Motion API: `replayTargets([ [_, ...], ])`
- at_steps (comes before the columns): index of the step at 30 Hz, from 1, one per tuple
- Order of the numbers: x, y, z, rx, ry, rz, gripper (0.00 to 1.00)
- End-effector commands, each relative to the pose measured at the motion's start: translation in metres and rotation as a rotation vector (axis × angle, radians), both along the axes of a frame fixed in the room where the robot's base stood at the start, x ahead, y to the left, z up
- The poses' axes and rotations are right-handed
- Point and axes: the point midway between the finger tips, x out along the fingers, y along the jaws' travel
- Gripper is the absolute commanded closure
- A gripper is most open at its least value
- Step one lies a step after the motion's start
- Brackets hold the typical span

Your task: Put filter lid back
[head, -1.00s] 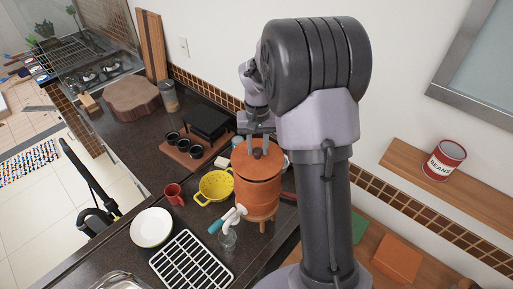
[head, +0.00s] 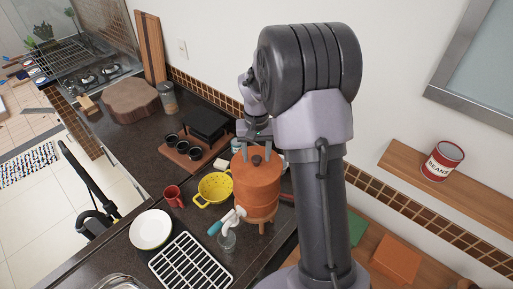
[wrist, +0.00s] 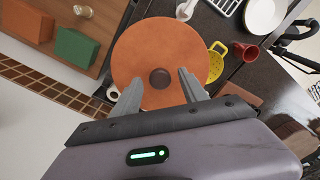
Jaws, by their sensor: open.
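The filter is an orange clay pot (head: 257,195) on a small wooden stand on the dark counter, with a white tap at its lower left. Its round orange lid (head: 248,158) sits on top and looks about level. My gripper (wrist: 160,77) is open over the lid, one finger on each side of the knob with clear gaps. My gripper also shows above the lid in the head view (head: 257,147).
A yellow colander (head: 214,188), a red mug (head: 174,195), a white plate (head: 151,230) and a glass (head: 227,240) stand near the filter. A white rack (head: 190,262) lies in front. A wooden tray with dark cups (head: 190,152) stands behind.

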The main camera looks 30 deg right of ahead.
Motion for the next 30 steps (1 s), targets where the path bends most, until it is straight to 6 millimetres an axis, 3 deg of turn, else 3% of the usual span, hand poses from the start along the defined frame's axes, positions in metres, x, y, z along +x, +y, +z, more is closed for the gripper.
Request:
replayTargets([
  [9, 0.001, -0.001, 0.086, -0.002, -0.006, 0.001, 0.49],
  [15, 0.001, 0.0, 0.117, -0.002, -0.005, 0.001, 0.49],
  [18, -0.01, 0.015, 0.139, 0.002, -0.038, 0.008, 0.49],
  [20, -0.028, 0.038, 0.161, 0.007, -0.089, 0.017, 0.49],
  [24, -0.102, 0.106, 0.207, 0.043, -0.259, 0.043, 0.49],
  [27, -0.157, 0.142, 0.214, 0.082, -0.37, 0.052, 0.49],
  [30, -0.198, 0.164, 0.208, 0.12, -0.455, 0.057, 0.49],
])
